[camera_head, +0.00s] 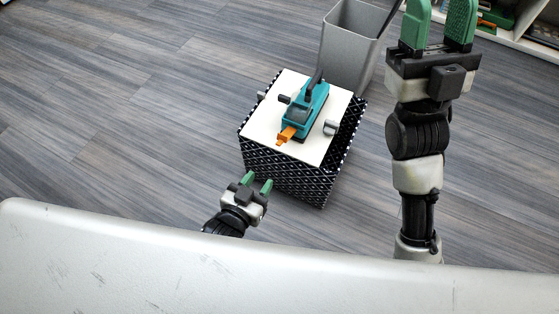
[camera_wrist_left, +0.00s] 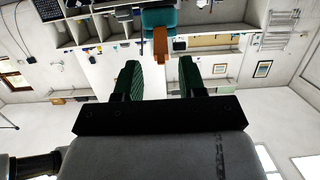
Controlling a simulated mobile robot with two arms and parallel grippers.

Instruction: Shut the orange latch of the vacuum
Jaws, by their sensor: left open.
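The teal vacuum (camera_head: 305,108) lies on the white top of a dark patterned box in the head view. Its orange latch (camera_head: 287,134) sticks out from the vacuum's near end. My left gripper (camera_head: 257,179) is open and empty, in front of the box's near side and apart from the latch. In the left wrist view, the latch (camera_wrist_left: 160,46) shows beyond the gap between my open green fingers (camera_wrist_left: 157,76), with part of the teal vacuum (camera_wrist_left: 159,18) above it. My right gripper (camera_head: 440,20) is open and empty at the upper right; its fingertips reach the frame edge.
The patterned box (camera_head: 290,182) stands on the wood floor (camera_head: 120,120). Small fittings sit on its white top beside the vacuum. A grey bin (camera_head: 348,50) stands right behind the box. A white shelf (camera_head: 520,40) is at the upper right. The floor left is clear.

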